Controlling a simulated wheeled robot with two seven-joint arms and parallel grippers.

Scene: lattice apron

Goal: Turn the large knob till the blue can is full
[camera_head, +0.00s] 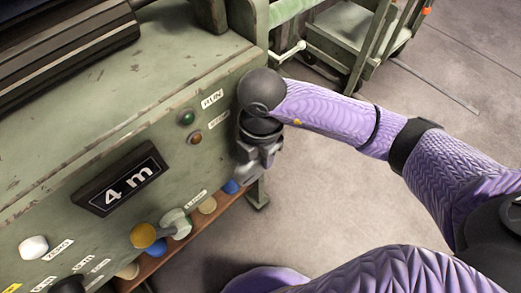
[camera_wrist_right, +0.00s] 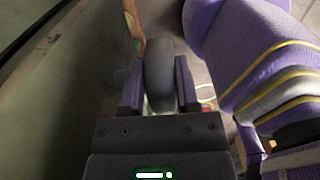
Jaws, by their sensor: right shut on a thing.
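A green machine front (camera_head: 150,95) carries a display reading "4 m" (camera_head: 120,178). My right gripper (camera_head: 257,165) points down at the machine's right end. In the right wrist view its two purple fingers (camera_wrist_right: 159,90) are shut on a dark grey rounded knob (camera_wrist_right: 160,72), seemingly the large knob. In the head view my gripper and wrist mostly hide this knob. A blue rounded top, probably the blue can (camera_head: 231,187), shows low beside the gripper, above the brown shelf. How full it is cannot be seen. My left gripper is out of view.
A green lamp (camera_head: 187,118) and an orange lamp (camera_head: 195,138) sit near the right end. A green cart (camera_head: 345,35) stands behind; the floor on the right is clear.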

